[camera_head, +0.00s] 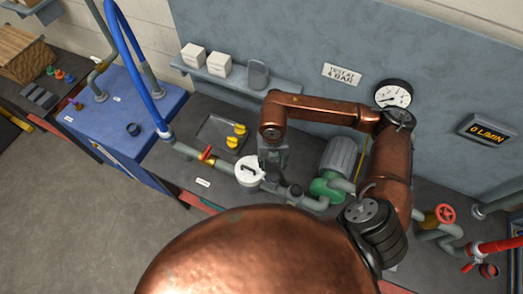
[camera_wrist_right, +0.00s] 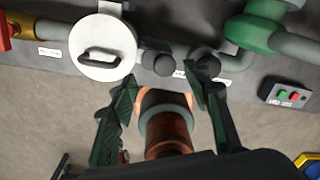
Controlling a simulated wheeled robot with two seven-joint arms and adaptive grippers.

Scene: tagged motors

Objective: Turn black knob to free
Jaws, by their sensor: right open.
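A dark grey-black round knob (camera_wrist_right: 163,64) sits on the pipe run beside the white-lidded pot, and a label partly shows near it. It shows in the head view as a small dark round piece (camera_head: 295,191) right of the pot. My right gripper (camera_wrist_right: 160,76) is open and empty. Its fingertips appear on either side of the knob in the wrist view, apart from it; the height gap cannot be told. In the head view the right gripper (camera_head: 272,158) hangs above the bench behind the pot. The knob's setting cannot be read. My left gripper is not in view.
The white-lidded pot (camera_head: 249,171) stands left of the knob, and a green pump (camera_head: 326,188) stands right. A red-handled valve (camera_head: 207,155) and a tray (camera_head: 222,134) with yellow parts lie left. A button box (camera_wrist_right: 289,97) shows in the wrist view. Another black knob (camera_head: 133,129) tops the blue tank.

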